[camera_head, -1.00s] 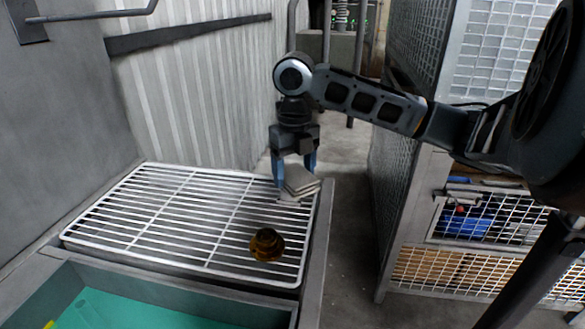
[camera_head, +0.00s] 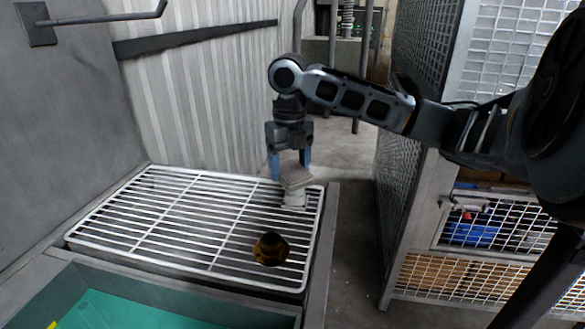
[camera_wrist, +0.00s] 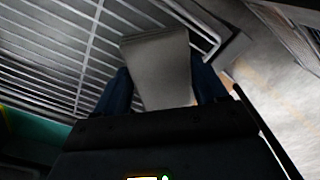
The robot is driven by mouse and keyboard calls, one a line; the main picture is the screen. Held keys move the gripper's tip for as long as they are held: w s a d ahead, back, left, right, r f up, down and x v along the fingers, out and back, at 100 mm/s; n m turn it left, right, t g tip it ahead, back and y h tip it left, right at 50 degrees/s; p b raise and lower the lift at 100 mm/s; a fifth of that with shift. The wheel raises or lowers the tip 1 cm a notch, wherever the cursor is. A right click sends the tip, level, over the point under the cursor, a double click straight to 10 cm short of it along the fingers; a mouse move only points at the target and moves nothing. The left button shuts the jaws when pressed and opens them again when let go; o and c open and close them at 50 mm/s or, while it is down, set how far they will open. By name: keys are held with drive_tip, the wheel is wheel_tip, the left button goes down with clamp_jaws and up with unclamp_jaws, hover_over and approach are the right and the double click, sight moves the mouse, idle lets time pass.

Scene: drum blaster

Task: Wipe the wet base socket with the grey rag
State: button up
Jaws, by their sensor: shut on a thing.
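The grey rag (camera_head: 296,177), a folded pale pad, is held between the two blue fingers of my gripper (camera_head: 289,165). It also shows in the wrist view (camera_wrist: 158,70), between the fingers. A small whitish piece (camera_head: 295,197) shows just under the rag, over the white rack; I cannot tell whether it is part of the rag or a separate thing. A brown, amber-like round part (camera_head: 270,249) sits on the rack in front of the gripper, apart from the rag. I cannot tell for sure which thing is the base socket, and no wetness is clear.
The white wire rack (camera_head: 165,222) lies beside a grey wall. A basin with a teal floor (camera_head: 150,312) is in front of it. A mesh cage with bins (camera_head: 480,225) stands at right. Open floor (camera_head: 350,220) lies between rack and cage.

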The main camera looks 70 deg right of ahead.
sight(299, 177)
idle(0.3)
drive_tip(key=shift+s+a, duration=1.5)
drive_tip(key=shift+s, duration=0.05)
drive_tip(key=shift+w+d, duration=1.55)
drive_tip(key=shift+r, duration=0.15)
drive_tip(key=shift+r+p, duration=1.75)
drive_tip(key=shift+r, duration=1.15)
